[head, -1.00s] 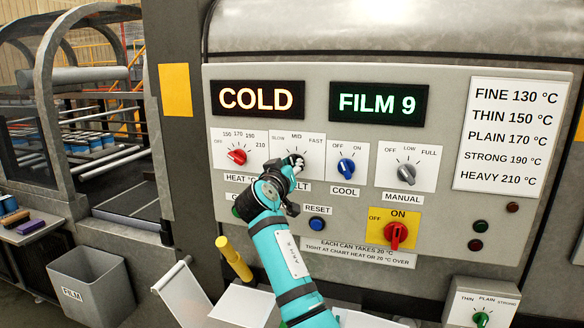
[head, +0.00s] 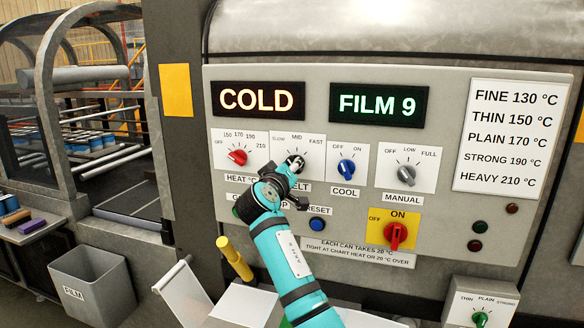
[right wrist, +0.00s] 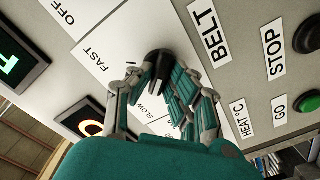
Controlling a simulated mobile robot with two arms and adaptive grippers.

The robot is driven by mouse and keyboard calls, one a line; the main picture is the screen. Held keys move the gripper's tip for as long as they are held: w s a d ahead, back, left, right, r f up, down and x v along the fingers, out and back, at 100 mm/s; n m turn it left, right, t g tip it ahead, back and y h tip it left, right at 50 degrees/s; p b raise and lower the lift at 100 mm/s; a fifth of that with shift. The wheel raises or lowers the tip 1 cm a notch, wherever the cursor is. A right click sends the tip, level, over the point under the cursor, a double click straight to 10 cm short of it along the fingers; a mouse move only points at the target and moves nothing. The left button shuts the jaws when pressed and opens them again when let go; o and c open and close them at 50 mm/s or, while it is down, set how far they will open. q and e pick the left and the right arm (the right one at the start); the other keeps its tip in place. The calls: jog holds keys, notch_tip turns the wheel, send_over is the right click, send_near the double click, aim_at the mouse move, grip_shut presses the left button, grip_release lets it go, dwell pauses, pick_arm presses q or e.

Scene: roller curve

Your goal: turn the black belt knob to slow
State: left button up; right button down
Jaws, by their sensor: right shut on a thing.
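The black belt knob (head: 297,159) sits on a white dial plate (head: 316,143) marked slow, mid and fast. My right gripper (head: 289,169) reaches up to it from below in the head view and is shut on it. In the right wrist view the dark knob (right wrist: 157,66) is between the two fingers of the right gripper (right wrist: 154,84). The gripper hides part of the dial and of the belt label, and I cannot tell for certain where the knob's pointer stands. My left gripper is not in view.
The red heat knob (head: 237,157) is just left and the blue cool knob (head: 346,167) just right. The blue reset button (head: 317,224) is below. Displays above read COLD (head: 257,99) and FILM 9 (head: 379,103). A yellow handle (head: 234,258) stands left of my arm.

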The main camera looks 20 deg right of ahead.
jog(key=shift+r, duration=0.1)
jog(key=c, duration=1.3)
grip_release()
jog(key=v, duration=1.2)
jog(key=shift+w, duration=0.1)
